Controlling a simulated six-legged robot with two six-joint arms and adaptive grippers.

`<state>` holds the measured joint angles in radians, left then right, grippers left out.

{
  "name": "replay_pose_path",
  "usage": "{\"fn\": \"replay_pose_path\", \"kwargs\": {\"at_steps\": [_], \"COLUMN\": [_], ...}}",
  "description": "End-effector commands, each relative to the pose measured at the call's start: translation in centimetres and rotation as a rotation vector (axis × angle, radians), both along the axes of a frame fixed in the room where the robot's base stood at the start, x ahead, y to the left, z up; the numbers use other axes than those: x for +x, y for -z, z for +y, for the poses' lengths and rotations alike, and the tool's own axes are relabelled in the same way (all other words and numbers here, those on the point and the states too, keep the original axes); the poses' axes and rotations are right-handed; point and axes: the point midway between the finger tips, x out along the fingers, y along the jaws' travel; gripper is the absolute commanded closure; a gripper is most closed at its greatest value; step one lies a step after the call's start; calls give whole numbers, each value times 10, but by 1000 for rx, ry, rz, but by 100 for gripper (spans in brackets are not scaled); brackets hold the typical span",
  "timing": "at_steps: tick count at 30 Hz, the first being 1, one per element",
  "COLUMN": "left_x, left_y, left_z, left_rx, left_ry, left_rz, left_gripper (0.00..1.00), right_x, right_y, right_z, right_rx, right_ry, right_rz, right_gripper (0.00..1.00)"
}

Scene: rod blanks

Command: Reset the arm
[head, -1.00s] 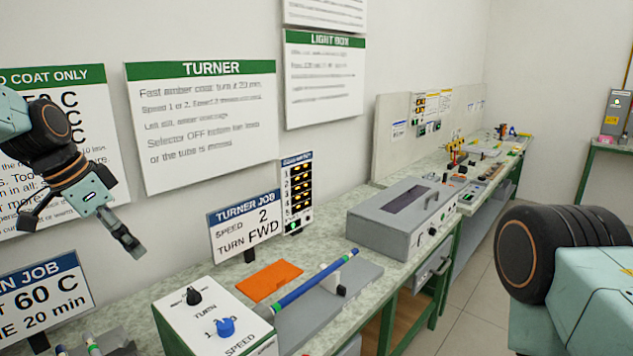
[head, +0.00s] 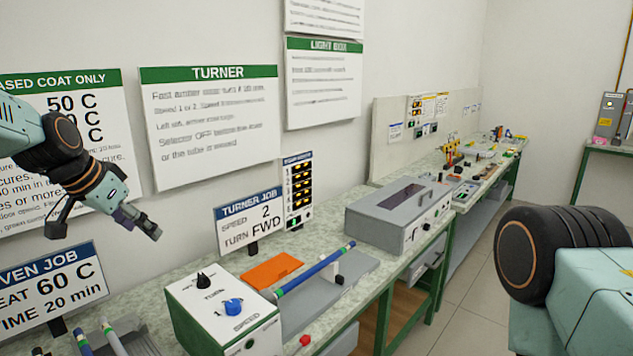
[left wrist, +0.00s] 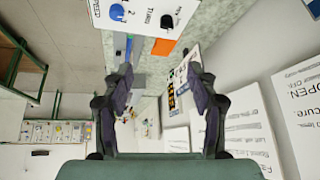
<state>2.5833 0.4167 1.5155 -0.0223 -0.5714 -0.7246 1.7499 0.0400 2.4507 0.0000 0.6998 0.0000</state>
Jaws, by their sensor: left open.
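My left gripper (head: 138,222) hangs in the air at the left of the head view, in front of the wall signs and above the bench. In the left wrist view its two fingers (left wrist: 160,95) stand wide apart with nothing between them. The blue rod (head: 316,268) lies tilted on the turner, right of and away from the gripper. The turner box (head: 222,318) has a black knob and a blue knob. My right arm shows at the lower right of the head view, but its gripper is out of view.
The oven job sign (head: 48,292) stands below my left gripper, with several rods (head: 112,338) beside it. An orange mat (head: 271,270) lies behind the rod. A grey light box (head: 398,215) stands farther along the bench. The air around the gripper is clear.

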Motion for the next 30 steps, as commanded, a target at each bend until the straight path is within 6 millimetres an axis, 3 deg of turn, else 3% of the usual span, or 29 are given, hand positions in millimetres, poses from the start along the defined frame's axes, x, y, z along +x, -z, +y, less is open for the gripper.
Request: {"fn": "replay_pose_path", "kwargs": {"at_steps": [5,8,9,14,18,23,30], "left_x": [3,-7,-14,-54,-101,-163,-276], "left_y": [39,93,120,215,289,364,460], "left_z": [-14,-28,-34,-54,-69,-82,-97], "left_rx": [-46,-76,-85,-112,-120,-112,-58], "left_ry": [-148,-245,-282,-392,-460,-511,-527], "left_rz": [-53,-61,-57,-32,14,84,245], "left_gripper": [42,42,42,42,42,42,42], "right_x": [1,1,1,1,1,1,1], "right_y": [8,21,27,52,72,96,134], "right_z": [0,0,0,0,0,0,0], "right_rx": [0,0,0,0,0,0,0], "right_ry": [0,0,0,0,0,0,0], "right_rz": [-2,-2,-2,-1,-1,-1,-1], "right_gripper": [100,100,100,100,100,100,100]}}
